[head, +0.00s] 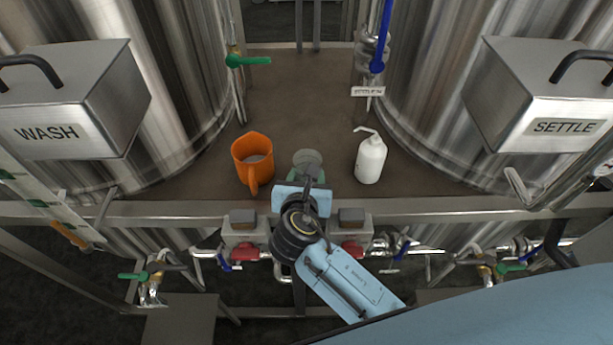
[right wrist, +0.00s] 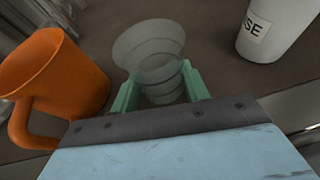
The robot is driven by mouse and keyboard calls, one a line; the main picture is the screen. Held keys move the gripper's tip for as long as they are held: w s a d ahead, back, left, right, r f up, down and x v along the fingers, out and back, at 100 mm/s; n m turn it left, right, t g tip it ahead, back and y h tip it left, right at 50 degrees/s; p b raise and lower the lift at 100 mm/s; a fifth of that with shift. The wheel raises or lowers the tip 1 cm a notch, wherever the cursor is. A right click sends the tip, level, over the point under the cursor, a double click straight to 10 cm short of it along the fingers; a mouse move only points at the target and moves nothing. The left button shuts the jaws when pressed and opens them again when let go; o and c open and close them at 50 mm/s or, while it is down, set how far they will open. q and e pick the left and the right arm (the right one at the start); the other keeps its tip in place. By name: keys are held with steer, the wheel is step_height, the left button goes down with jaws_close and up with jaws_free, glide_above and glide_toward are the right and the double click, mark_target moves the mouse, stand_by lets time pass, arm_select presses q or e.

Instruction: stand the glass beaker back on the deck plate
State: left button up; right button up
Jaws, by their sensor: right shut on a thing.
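The clear glass beaker (right wrist: 150,50) is between the green fingers of my right gripper (right wrist: 160,92), which is shut on it. In the head view the beaker (head: 307,158) shows just beyond my right gripper (head: 308,175), over the brown deck plate (head: 290,105), between an orange jug and a white bottle. The beaker looks upright or nearly so. I cannot tell whether its base touches the plate, as the gripper hides its lower part. My left gripper is not in view.
The orange jug (head: 253,160) stands close on the left and the white wash bottle (head: 370,158) on the right. Steel tanks labelled WASH (head: 60,100) and SETTLE (head: 550,95) flank the deck. The deck behind the beaker is clear. A steel rail (head: 160,209) runs along its front edge.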

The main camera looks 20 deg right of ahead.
steer(key=shift+f, duration=0.15)
steer(key=o, duration=1)
steer(key=shift+o, duration=0.2)
steer(key=v, duration=1.2)
steer(key=shift+r, duration=0.25)
steer(key=shift+d, duration=0.1)
steer(key=shift+s+f, duration=0.1)
